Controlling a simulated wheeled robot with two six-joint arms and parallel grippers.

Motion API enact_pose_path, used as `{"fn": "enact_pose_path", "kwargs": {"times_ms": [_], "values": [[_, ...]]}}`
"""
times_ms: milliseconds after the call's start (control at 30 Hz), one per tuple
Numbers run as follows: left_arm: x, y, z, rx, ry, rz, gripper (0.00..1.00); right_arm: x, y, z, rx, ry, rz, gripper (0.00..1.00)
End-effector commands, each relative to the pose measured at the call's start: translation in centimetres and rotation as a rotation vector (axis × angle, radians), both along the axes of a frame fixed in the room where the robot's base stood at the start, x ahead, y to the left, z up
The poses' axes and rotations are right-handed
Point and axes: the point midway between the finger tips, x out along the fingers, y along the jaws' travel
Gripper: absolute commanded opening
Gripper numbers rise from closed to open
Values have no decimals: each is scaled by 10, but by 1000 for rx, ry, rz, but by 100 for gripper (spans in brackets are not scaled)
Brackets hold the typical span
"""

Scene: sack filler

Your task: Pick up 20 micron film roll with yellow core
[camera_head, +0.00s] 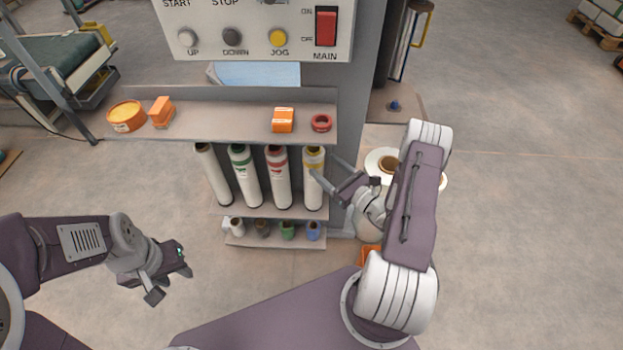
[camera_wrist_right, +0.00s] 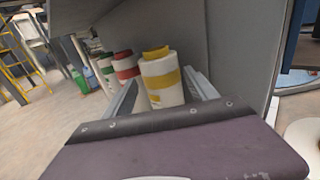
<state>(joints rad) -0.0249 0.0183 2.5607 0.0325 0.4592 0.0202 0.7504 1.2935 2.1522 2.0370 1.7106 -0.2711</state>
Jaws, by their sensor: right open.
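The film roll with the yellow core (camera_head: 313,180) stands upright at the right end of a row of film rolls under the shelf. In the right wrist view it shows as a white roll with a yellow band and yellow core (camera_wrist_right: 161,80). My right gripper (camera_head: 324,168) is open, and its fingers reach in from the right at the roll's upper part. In the right wrist view the fingers (camera_wrist_right: 160,98) lie on either side of the roll; I cannot tell whether they touch it. My left gripper (camera_head: 168,276) is empty at the lower left, its fingers apart.
A red-core roll (camera_head: 278,178), a green-core roll (camera_head: 245,176) and a dark-core roll (camera_head: 213,175) stand to the left. The shelf (camera_head: 215,122) overhangs them, with orange boxes and tape on it. Small spools (camera_head: 287,230) sit on a lower ledge. Open floor lies left.

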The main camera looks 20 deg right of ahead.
Motion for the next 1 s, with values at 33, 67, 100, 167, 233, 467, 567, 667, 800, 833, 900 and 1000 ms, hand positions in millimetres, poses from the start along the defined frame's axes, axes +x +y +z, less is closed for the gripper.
{"fn": "enact_pose_path", "kwargs": {"times_ms": [33, 67, 100, 167, 233, 467, 567, 667, 800, 833, 900, 1000], "values": [[0, 0, -2, 0, 0, 0, 36, 5, 3, -1, -2, -2, 4, 67], [0, 0, -2, 0, 0, 0, 36, 6, 3, 0, -2, -2, 2, 67], [0, 0, -2, 0, 0, 0, 36, 8, 3, 0, -1, -1, 1, 67], [0, 0, -2, 0, 0, 0, 36, 9, 3, 0, 0, -1, 1, 67], [0, 0, -4, 0, 0, 0, 36, 15, 6, 0, -2, -3, 3, 67], [0, 0, -12, 0, 0, 0, 36, 52, 18, 2, -2, -3, 3, 67], [0, 0, -12, 0, 0, 0, 36, 57, 20, 3, 0, -1, 1, 67], [0, 0, -11, 0, 0, 0, 36, 57, 19, 3, 1, 0, 0, 67], [0, 0, -11, 0, 0, 0, 36, 57, 19, 3, 1, 0, 0, 47], [0, 0, -11, 0, 0, 0, 36, 57, 19, 3, 1, 0, 0, 39], [0, 0, -11, 0, 0, 0, 36, 57, 19, 3, 1, 0, 0, 19], [0, 0, -11, 0, 0, 0, 36, 57, 19, 3, 1, 0, 0, 0]]}}
